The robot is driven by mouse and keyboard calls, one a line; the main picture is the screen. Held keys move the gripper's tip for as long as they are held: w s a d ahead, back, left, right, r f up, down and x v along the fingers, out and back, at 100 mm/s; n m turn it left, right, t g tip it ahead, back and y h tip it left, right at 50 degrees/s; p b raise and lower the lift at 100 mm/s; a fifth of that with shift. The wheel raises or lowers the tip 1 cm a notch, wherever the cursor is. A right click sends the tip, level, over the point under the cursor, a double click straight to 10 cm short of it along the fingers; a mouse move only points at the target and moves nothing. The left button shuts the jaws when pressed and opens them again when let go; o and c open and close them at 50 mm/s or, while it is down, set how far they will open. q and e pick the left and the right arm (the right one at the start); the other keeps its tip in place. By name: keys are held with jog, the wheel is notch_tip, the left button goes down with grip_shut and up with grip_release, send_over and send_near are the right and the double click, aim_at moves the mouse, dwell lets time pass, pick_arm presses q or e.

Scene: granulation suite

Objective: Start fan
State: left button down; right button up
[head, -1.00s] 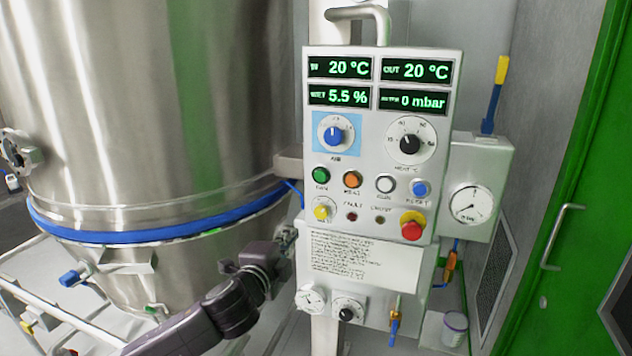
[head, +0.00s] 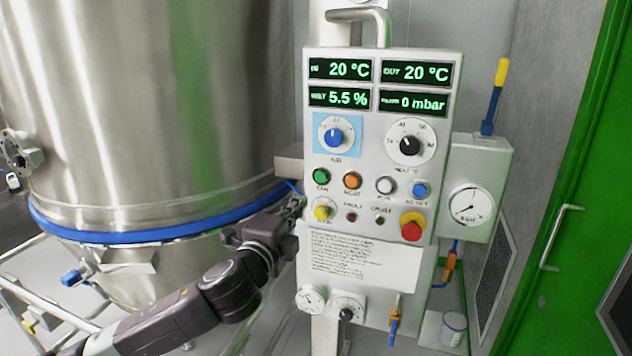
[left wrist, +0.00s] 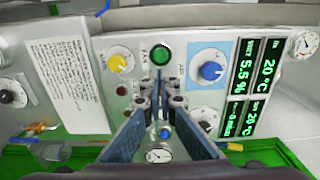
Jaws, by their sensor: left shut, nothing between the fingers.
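The control panel (head: 378,220) stands upright at the centre of the head view. Its green button (head: 321,176), labelled FAN, is at the left end of the upper button row. The green button also shows in the left wrist view (left wrist: 163,53), just beyond my fingertips. My left gripper (head: 297,204) is at the panel's left edge, below and left of the green button. In the left wrist view its fingers (left wrist: 159,78) are shut and empty, pointing towards the button. I cannot tell whether they touch the panel. My right gripper is not in view.
Near the green button are a yellow knob (head: 323,210), an orange button (head: 352,180) and a blue air dial (head: 333,136). A red emergency knob (head: 412,226) is lower right. The large steel vessel (head: 150,120) stands close on the left. A green door (head: 580,170) is at right.

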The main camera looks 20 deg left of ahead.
aim_at(320, 177)
pick_arm(q)
jog(key=w+p, duration=0.1)
jog(key=w, duration=0.5)
jog(key=w+p, duration=0.2)
jog(key=w, duration=0.3)
jog(key=shift+w+d, duration=0.2)
jog(key=shift+w, duration=0.15)
